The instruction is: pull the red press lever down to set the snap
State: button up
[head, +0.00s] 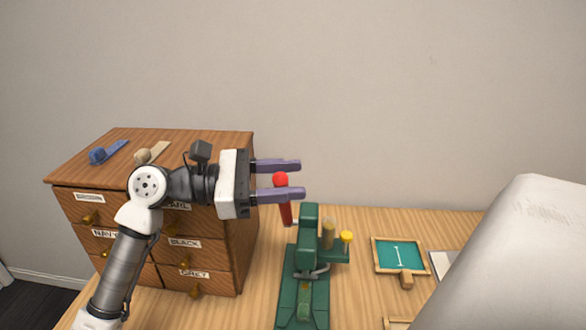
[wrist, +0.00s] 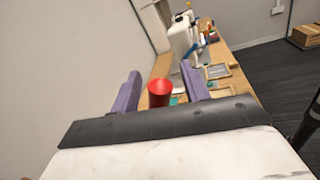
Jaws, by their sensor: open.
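The red press lever (head: 284,203) stands upright, tilted slightly, at the left side of the green press (head: 306,265), with a red ball on its top. My gripper (head: 302,179) is open, its two purple fingers pointing right at the height of the ball. In the head view the nearer finger crosses in front of the lever just below the ball and hides part of it. In the wrist view the red knob (wrist: 160,91) shows between the two spread fingers (wrist: 160,90). I cannot tell whether either finger touches it.
A wooden drawer cabinet (head: 242,190) with labelled drawers stands left, behind my arm. Blue (head: 108,151) and beige (head: 153,152) rolls lie on it. A small green-faced board (head: 400,255) lies right of the press on the wooden table (head: 375,220). A large pale shape (head: 515,260) fills the right foreground.

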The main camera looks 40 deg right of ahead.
jog(key=shift+s+d, duration=0.4)
jog(key=shift+d, duration=0.15)
grip_shut()
